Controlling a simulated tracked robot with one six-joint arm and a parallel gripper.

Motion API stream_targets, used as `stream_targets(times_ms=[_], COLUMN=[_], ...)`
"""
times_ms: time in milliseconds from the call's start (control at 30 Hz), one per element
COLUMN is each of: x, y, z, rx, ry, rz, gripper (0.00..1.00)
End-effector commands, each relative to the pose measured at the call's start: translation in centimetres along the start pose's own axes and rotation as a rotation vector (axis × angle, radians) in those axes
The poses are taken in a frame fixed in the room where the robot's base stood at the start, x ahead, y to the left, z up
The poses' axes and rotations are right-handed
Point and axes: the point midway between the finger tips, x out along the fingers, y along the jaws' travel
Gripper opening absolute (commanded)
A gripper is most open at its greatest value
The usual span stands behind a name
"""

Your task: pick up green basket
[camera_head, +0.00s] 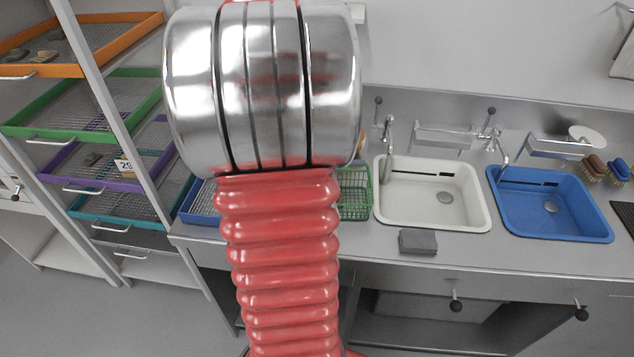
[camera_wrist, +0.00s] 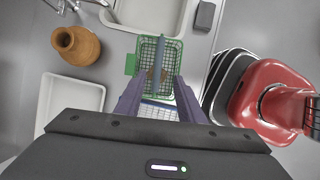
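The green basket (camera_head: 355,193) stands on the counter left of the white sink, partly hidden behind my arm in the head view. In the wrist view the green wire basket (camera_wrist: 143,50) lies ahead of my gripper, with a blue-grey bar running lengthwise across its middle and something brownish inside. A green tab sticks out on its left side. My gripper (camera_wrist: 159,80) is open, its two dark fingers apart at either side of the basket's near part. Nothing shows held between them. I cannot tell the height gap or whether they touch it.
A blue basket (camera_head: 199,205) sits left of the green one. A white sink (camera_head: 392,215), a blue sink (camera_head: 508,222) and a grey block (camera_head: 417,242) are to the right. An orange-brown vase (camera_wrist: 76,46) and a white tray (camera_wrist: 70,98) show in the wrist view.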

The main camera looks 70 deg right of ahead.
Motion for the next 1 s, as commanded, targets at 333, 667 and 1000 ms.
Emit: stream_targets(times_ms=[333,667,1000], x=[0.2,3.2,8.1], y=[0.1,0.0,0.1], z=[0.4,0.3,0.3], rx=[-0.005,-0.004,-0.004], ry=[-0.004,-0.004,-0.004], rz=[-0.006,-0.008,-0.006], gripper=[0.35,0.35,0.35])
